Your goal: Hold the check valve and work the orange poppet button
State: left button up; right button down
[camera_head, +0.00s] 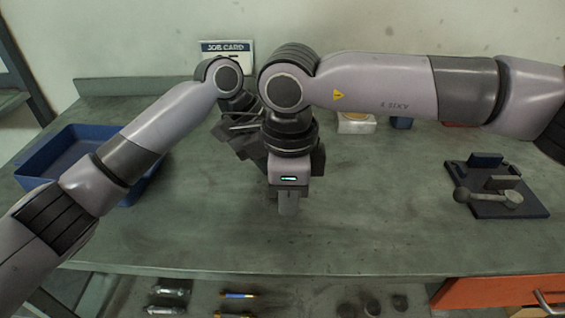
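My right gripper (288,203) points down over the middle of the bench. Its fingers show as one narrow block, and I cannot tell whether they are open or shut, or whether anything is between them. My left gripper (248,145) is just behind and to the left of it, mostly covered by my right arm and wrist. I cannot tell its opening or whether it holds something. I cannot make out the check valve or its orange poppet button; the two grippers hide the space between them.
A blue tray (38,171) is at the left. A dark fixture with a lever (495,190) is at the right. A job card (226,48) and small boxes (356,124) are at the back. An orange drawer (490,291) is front right. The bench's (380,215) front middle is clear.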

aim_at(288, 232)
jog(key=shift+f, duration=0.1)
dwell(0.6)
jog(key=shift+f, duration=1.8)
pick_arm(q)
jog(key=shift+s+r, duration=0.1)
pick_arm(e)
jog(key=shift+w+d+f, duration=0.1)
jog(key=shift+w, duration=1.05)
jog(key=shift+s, duration=0.1)
jog(key=shift+s+f, duration=0.1)
jog(key=shift+s, duration=1.5)
